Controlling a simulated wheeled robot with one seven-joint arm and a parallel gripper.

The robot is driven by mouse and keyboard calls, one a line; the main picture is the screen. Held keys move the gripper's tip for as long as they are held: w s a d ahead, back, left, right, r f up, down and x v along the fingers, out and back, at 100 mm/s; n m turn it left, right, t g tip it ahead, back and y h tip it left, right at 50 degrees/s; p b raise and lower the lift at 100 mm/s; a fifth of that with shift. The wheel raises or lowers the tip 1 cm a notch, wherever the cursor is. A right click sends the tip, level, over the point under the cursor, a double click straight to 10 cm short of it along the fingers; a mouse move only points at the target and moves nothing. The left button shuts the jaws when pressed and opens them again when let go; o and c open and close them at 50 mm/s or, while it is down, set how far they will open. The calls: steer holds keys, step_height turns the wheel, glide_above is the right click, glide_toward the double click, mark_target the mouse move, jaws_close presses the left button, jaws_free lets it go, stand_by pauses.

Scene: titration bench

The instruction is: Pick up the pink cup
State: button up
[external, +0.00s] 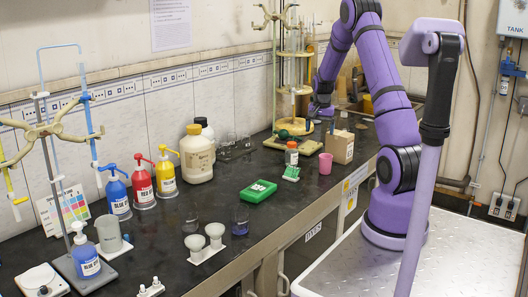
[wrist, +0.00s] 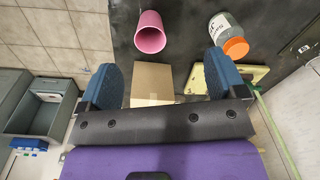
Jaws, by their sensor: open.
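The pink cup (external: 325,163) stands on the dark bench top near its front edge, in front of a small cardboard box (external: 340,146). In the wrist view the pink cup (wrist: 150,33) is at the top, beyond my fingertips and apart from them. My gripper (wrist: 158,80) is open, with its blue fingers spread and nothing held. The cardboard box (wrist: 152,82) shows between the fingers in the wrist view, below them. In the external view my gripper (external: 322,110) is small, above the bench behind the box, and its fingers are hard to make out.
An orange-capped bottle (wrist: 229,35) stands right of the cup in the wrist view; it also shows in the external view (external: 292,153). A green box (external: 259,191) lies nearby. A wooden rack (external: 293,90) stands at the back. The bench edge drops to the floor close to the cup.

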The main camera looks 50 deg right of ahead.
steer(key=m, duration=0.1)
glide_toward(325, 164)
steer(key=d, duration=0.2)
steer(key=shift+m+g, duration=0.3)
steer(key=f, duration=0.6)
steer(key=shift+w+d, duration=0.15)
steer(key=shift+w, duration=0.25)
steer(key=shift+w+d+f, duration=0.1)
steer(key=shift+w+f, duration=0.05)
steer(key=shift+f, duration=0.75)
steer(key=shift+w+d+f, duration=0.1)
steer(key=shift+w+f, duration=0.05)
steer(key=shift+f, duration=0.7)
steer(key=shift+w+d+f, duration=0.1)
steer(key=shift+w+f, duration=0.05)
steer(key=shift+f, duration=0.75)
steer(key=shift+a, duration=0.1)
steer(key=c, duration=1)
